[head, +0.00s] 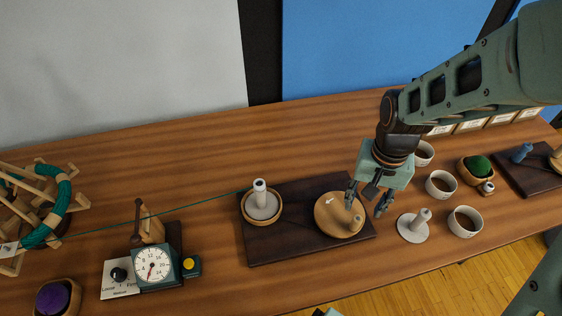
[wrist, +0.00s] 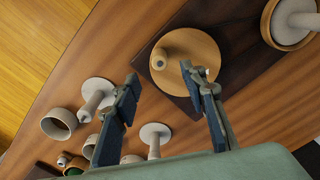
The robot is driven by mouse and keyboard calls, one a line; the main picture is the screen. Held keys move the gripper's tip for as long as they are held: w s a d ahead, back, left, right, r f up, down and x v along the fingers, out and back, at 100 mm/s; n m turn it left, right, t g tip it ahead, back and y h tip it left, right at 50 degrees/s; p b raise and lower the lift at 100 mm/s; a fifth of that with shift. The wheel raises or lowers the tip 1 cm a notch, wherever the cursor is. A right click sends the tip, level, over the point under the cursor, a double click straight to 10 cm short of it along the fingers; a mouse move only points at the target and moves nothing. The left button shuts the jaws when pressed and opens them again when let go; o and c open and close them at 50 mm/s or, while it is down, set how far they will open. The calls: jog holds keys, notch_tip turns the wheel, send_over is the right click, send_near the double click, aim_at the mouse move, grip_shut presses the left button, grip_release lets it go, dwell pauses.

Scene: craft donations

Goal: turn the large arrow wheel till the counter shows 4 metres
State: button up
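The large wheel (head: 331,213) is a round wooden disc with a white arrow mark and an upright peg (head: 356,223) near its edge. It lies on a dark board. The wheel also shows in the wrist view (wrist: 205,52), its peg (wrist: 158,62) just beyond the gap between my fingertips. My gripper (head: 367,203) is open and empty, pointing down near the wheel's right edge. The counter (head: 154,268) is a white dial in a dark green case at the left. Its red hand points down and slightly left; the exact reading is too small to tell.
A wooden bowl with a pale spool (head: 262,205) sits on the board's left. Green yarn runs from there to a wooden winder (head: 42,235). A grey peg base (head: 413,226) and several cups (head: 465,222) stand right of my gripper. Table behind the board is clear.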

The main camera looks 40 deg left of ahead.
aim_at(358, 219)
jog(key=shift+f+b, duration=3.45)
jog(key=shift+f, duration=1.05)
